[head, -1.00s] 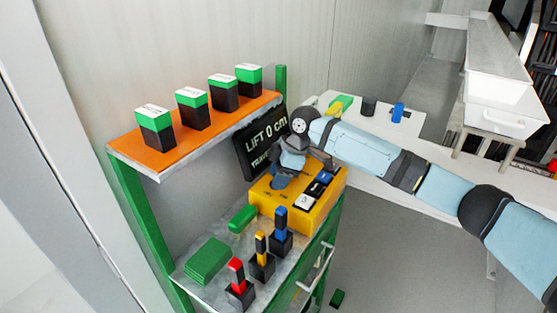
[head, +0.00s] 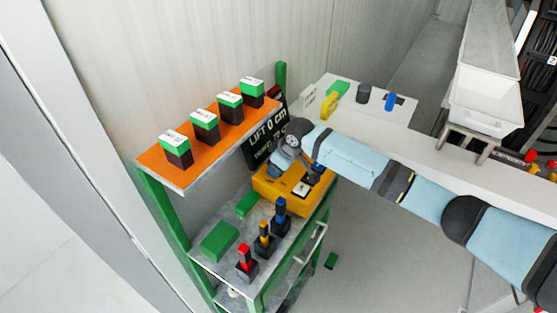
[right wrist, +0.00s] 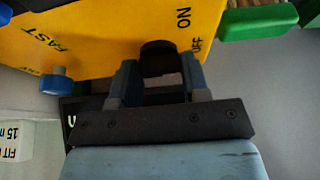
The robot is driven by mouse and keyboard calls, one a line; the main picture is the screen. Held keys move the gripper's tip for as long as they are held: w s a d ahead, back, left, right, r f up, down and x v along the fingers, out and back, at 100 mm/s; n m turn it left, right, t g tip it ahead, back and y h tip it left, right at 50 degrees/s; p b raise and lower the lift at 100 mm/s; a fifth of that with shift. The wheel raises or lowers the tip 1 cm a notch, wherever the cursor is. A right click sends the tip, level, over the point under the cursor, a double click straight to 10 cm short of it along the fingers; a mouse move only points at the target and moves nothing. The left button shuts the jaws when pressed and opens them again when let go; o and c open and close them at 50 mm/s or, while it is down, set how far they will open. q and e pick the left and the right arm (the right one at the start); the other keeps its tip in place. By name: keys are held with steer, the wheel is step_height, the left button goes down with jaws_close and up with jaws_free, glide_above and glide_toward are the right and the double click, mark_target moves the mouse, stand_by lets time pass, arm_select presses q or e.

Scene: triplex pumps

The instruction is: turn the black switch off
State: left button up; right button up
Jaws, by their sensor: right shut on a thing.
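The yellow control box (head: 270,190) sits on the grey shelf of a green-framed cart. ON and OFF are printed on the yellow box (right wrist: 110,25) to the right of the switch. The switch's exact position is hard to tell because the fingers and gripper body partly hide it. My left gripper is not in view.
A black LIFT sign (head: 263,140) stands behind the box. Red (head: 245,257), yellow (head: 264,234) and blue (head: 281,210) handles stand in front, beside green blocks (head: 219,241). An orange shelf (head: 205,158) with green-black blocks is above left. A blue knob (right wrist: 55,83) is near the gripper.

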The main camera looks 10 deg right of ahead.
stand_by(0.5)
steer(key=o, duration=0.6)
steer(key=shift+o, duration=0.2)
steer(key=v, duration=1.4)
steer(key=shift+b, duration=0.45)
